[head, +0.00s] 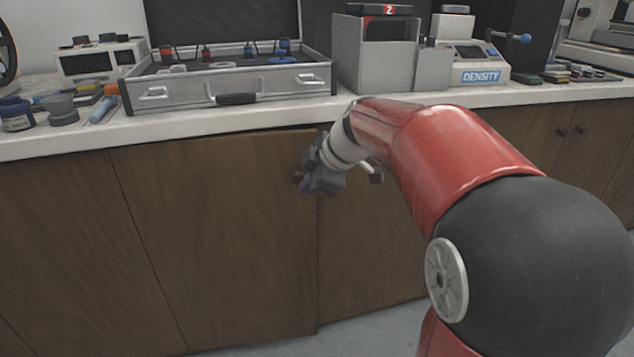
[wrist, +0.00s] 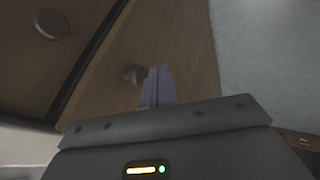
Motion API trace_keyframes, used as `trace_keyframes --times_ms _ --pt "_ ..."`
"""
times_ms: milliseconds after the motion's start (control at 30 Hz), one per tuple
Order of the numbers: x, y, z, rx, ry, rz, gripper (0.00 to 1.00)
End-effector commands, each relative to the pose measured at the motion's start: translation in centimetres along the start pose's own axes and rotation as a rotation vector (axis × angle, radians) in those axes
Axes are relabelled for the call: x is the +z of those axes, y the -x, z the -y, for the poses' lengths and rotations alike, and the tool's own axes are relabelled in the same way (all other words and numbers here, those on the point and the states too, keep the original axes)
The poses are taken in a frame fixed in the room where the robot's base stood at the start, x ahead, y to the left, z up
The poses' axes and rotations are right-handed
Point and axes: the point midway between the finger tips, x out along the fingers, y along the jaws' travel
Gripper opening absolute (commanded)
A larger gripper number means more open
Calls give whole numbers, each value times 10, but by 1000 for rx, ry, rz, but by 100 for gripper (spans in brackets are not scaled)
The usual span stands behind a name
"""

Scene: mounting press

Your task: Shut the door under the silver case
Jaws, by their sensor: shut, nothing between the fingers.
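The silver case (head: 225,88) stands on the counter in the head view, its lid raised. The brown wooden door (head: 215,230) below it looks slightly ajar: its right edge stands a little proud of the neighbouring panel. In the wrist view a door panel (wrist: 185,50) has a round knob (wrist: 133,74), and a dark gap runs along its left side. My gripper (head: 305,185) is at the upper right part of the door. Its purple fingers (wrist: 158,86) are shut and empty, close beside the knob. I cannot tell whether they touch the door.
The neighbouring wooden panel (head: 365,250) lies right of the door, partly behind my arm. Another knob (wrist: 52,24) shows across the gap. The counter edge (head: 200,125) overhangs the doors. Grey floor (head: 370,325) is free in front.

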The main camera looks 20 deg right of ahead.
Motion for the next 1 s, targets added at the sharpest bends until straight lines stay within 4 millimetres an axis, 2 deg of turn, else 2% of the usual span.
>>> trace_keyframes --times_ms 133,567,900,1000 --pt "0 -4 -11 -1 0 0 0" --pt "0 -7 -14 -2 2 -1 0" --pt "7 -27 -55 -52 90 -47 0" --pt "7 -30 -62 -60 108 -58 0"
